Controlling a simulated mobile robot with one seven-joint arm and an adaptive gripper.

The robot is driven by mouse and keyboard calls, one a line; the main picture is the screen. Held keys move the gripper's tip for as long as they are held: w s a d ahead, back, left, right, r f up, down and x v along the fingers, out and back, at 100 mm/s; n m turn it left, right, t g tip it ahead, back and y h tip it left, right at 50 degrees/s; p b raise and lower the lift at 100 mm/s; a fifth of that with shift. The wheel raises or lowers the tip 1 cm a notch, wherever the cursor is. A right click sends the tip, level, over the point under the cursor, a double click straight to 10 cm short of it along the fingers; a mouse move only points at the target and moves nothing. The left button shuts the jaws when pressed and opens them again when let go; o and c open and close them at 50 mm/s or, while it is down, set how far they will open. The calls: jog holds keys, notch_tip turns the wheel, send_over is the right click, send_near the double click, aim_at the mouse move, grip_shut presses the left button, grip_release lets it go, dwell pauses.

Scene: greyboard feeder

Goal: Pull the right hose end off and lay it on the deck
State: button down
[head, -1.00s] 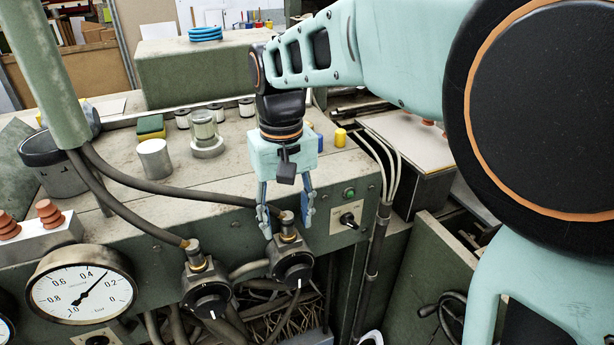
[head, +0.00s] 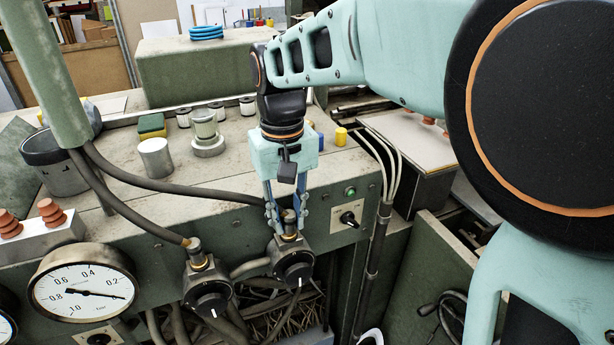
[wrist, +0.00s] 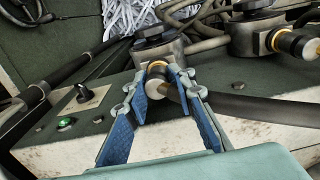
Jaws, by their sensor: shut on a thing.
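The right hose end (head: 288,216) is at the upright fitting on top of the right valve (head: 293,266). My gripper (head: 287,224) points down from above, its two blue fingers shut on the hose end. In the wrist view the hose end (wrist: 166,90) sits between the fingertips, close to the brass ring of the valve. The fingers partly hide the joint, so I cannot tell how firmly it is seated. The dark hose (wrist: 262,108) runs off sideways from it. The deck (head: 115,150) is the worn grey-green top of the machine behind the valves.
A left valve (head: 207,296) with its own hose stands close by. A metal cylinder (head: 155,158), a glass-topped fitting (head: 207,139) and a yellow-green block (head: 151,125) stand on the deck. A pressure gauge (head: 84,292) reads near 0.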

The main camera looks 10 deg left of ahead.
aim_at(287, 212)
jog(key=shift+r, duration=0.2)
jog(key=shift+r+p, duration=2.5)
jog(key=shift+r, duration=0.35)
jog(key=shift+r, duration=0.1)
